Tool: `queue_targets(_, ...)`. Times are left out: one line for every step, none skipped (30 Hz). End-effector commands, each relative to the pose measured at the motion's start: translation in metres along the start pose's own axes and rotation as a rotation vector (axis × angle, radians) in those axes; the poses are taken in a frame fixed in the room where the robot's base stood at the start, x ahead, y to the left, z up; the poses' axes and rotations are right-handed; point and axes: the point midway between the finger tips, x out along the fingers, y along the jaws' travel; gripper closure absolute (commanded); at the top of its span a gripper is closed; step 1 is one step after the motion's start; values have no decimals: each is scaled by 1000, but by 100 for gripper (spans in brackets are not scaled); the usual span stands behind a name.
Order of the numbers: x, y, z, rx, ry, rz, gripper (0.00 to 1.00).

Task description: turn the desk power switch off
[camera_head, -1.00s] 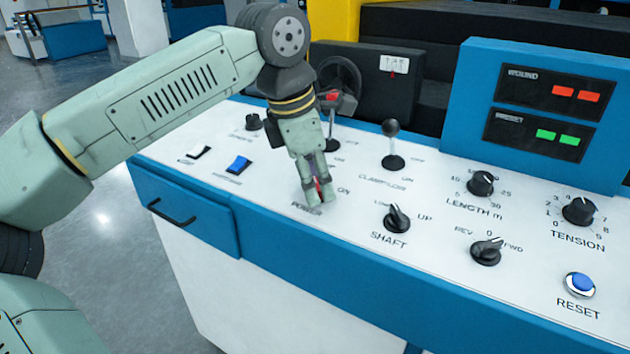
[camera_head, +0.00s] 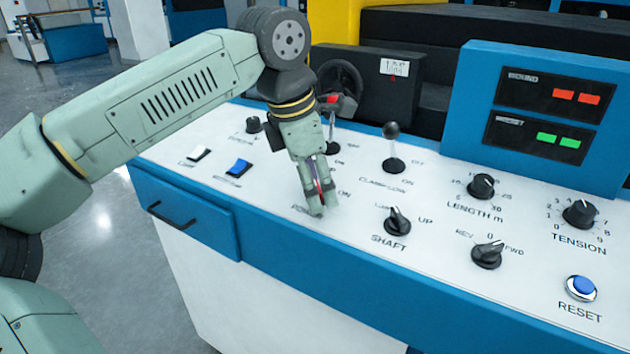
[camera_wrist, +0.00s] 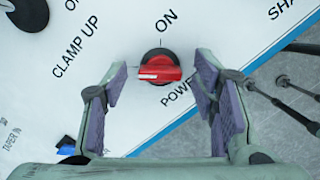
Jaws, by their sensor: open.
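The power switch (camera_wrist: 159,69) is a red rotary knob on a dark round base in the wrist view. Its bar lies crosswise, roughly level in that view, with "ON" printed above it and "POWER" partly showing at its lower right. My gripper (camera_wrist: 160,75) is open, with one finger on each side of the knob and a gap showing to both. In the head view my gripper (camera_head: 318,208) points down at the "POWER" label. Only a sliver of red shows between the fingers there; the rest of the knob is hidden.
Close by on the white panel are the shaft knob (camera_head: 397,221), a black-ball lever (camera_head: 393,147), a red-topped lever (camera_head: 331,122), a blue rocker (camera_head: 239,167) and a white rocker (camera_head: 199,153). The panel in front of the shaft knob is clear.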

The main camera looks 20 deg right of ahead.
Motion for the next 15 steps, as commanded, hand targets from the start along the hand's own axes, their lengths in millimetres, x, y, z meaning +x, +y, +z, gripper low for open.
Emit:
queue_targets(0,0,0,0,0,0,47)
queue_targets(0,0,0,0,0,0,47)
queue_targets(0,0,0,1,0,0,47)
queue_targets(0,0,0,1,0,0,47)
queue_targets(0,0,0,1,0,0,47)
queue_targets(-2,0,0,0,0,0,47)
queue_targets(-4,0,0,0,0,1,47)
queue_targets(-6,0,0,0,0,1,47)
queue_targets(-10,0,0,-1,1,2,47)
queue_targets(-15,1,0,-1,0,3,47)
queue_targets(-20,1,0,-1,-1,4,47)
queue_targets(-27,0,0,-1,0,3,47)
queue_targets(-34,1,0,-1,0,3,47)
queue_targets(-40,1,1,-1,-1,4,47)
queue_targets(-49,1,0,-1,0,3,47)
